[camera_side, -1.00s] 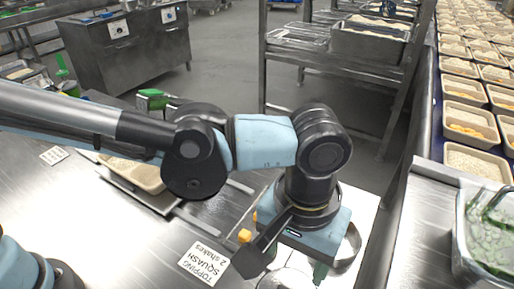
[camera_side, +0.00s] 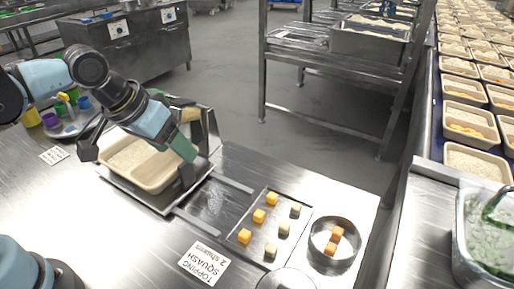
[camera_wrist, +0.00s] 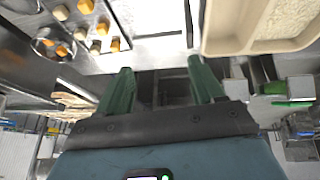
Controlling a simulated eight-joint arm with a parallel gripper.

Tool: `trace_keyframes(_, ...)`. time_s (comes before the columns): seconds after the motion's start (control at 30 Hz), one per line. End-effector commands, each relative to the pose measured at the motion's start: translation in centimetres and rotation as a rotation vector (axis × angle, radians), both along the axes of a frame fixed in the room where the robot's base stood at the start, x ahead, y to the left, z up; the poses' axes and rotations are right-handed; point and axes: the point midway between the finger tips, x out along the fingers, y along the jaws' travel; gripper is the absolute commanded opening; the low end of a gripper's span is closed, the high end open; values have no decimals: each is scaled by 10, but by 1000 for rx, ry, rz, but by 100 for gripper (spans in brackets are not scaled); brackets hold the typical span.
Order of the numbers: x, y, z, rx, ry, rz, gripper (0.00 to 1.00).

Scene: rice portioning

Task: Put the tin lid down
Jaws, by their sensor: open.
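A pale round disc (camera_side: 287,281), which looks like the tin lid, lies flat on the steel table at the bottom edge of the side view, partly cut off. A round open tin (camera_side: 335,243) stands just right of it with orange cubes inside; the tin also shows in the wrist view (camera_wrist: 52,42). My gripper (camera_side: 182,150) is over the rice tray (camera_side: 151,183) at the left, well away from the disc. Its green fingers (camera_wrist: 160,68) are apart with nothing between them in the wrist view.
A flat plate (camera_side: 263,213) with several orange and pale cubes lies left of the tin. A topping card (camera_side: 204,263) is in front of it. Colored cups (camera_side: 72,104) stand at the back left. A conveyor with rice trays (camera_side: 476,160) runs along the right.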

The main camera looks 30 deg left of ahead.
Motion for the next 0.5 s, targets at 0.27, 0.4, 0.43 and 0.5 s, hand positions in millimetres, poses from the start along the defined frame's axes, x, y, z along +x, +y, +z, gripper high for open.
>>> trace_keyframes(0.27,-20,69,-20,88,-152,32,67)
trace_keyframes(0.4,-23,77,-23,106,-171,33,67)
trace_keyframes(0.43,-23,77,-23,106,-172,32,67)
trace_keyframes(0.5,-23,77,-23,107,-173,31,67)
